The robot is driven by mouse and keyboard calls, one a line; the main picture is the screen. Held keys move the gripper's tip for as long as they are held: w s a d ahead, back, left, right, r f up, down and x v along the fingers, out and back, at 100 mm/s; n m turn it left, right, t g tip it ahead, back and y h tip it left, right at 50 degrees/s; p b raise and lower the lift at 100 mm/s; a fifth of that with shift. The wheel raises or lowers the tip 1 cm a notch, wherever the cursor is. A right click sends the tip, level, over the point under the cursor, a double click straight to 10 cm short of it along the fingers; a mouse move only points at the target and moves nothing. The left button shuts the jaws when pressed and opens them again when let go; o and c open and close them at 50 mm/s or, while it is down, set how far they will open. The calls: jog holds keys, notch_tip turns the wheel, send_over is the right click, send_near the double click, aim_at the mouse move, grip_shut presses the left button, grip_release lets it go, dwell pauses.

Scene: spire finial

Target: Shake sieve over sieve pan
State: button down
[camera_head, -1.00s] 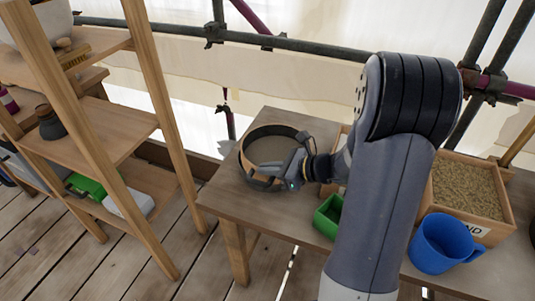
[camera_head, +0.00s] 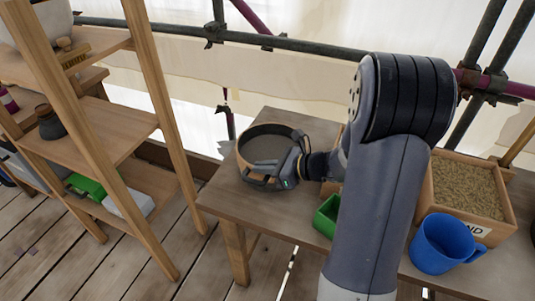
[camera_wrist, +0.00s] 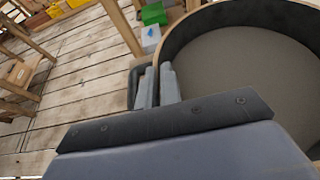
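The sieve (camera_head: 270,146) is a round wooden hoop with a grey mesh floor, at the left end of the table. It also fills the right of the wrist view (camera_wrist: 245,85), where its floor looks bare and even. My gripper (camera_head: 262,172) is at the near side of the hoop. In the wrist view, its fingers (camera_wrist: 157,85) are close together at the hoop's left wall and look closed on it. I cannot make out the sieve pan apart from the sieve; whatever is beneath the sieve is hidden.
A green container (camera_head: 328,216), a blue mug (camera_head: 442,244) and a wooden box of sand (camera_head: 466,188) stand on the wooden table (camera_head: 225,190). A wooden shelf rack (camera_head: 110,130) stands at left. Scaffold tubes (camera_head: 290,43) run behind. My arm hides the table's middle.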

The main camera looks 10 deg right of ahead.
jog(key=shift+s+d+f, duration=0.15)
jog(key=shift+s+d, duration=0.4)
jog(key=shift+d, duration=0.2)
jog(key=shift+w+a, duration=0.75)
jog(key=shift+a, duration=0.25)
jog(key=shift+w+a, duration=0.7)
jog(key=shift+a, duration=0.3)
jog(key=shift+s+d, duration=0.7)
jog(key=shift+d, duration=0.3)
jog(key=c, duration=1.5)
grip_release()
jog(key=shift+c, duration=0.2)
jog(key=shift+d, duration=0.1)
jog(key=v, duration=1.2)
